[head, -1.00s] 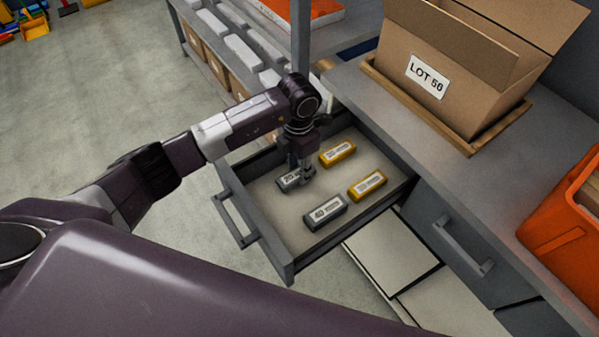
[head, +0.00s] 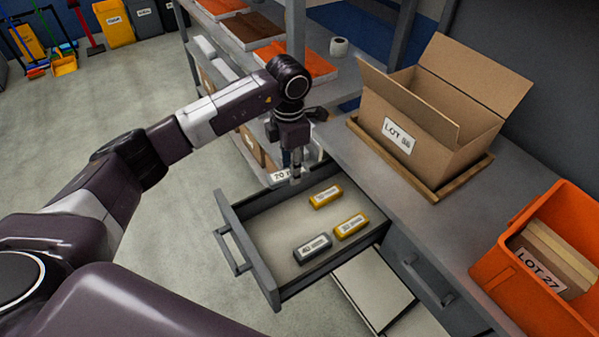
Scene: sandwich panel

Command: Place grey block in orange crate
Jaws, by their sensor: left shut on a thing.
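My left gripper (head: 296,174) is shut on a grey block (head: 279,179) with a white label, held above the back left part of the open drawer. Another grey block (head: 312,249), labelled 40, lies in the drawer near its front right side. The orange crate (head: 492,266), labelled LOT 27, stands on the bench at the right edge of the view, well to the right of the gripper. It holds several flat tan and grey pieces. My right gripper is not in view.
The open drawer (head: 249,257) also holds two yellow blocks (head: 326,196) (head: 350,226). A cardboard box (head: 405,125) labelled LOT sits on a wooden tray (head: 436,191) on the bench. A grey upright post (head: 296,35) stands behind my left arm. Bench top between box and crate is clear.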

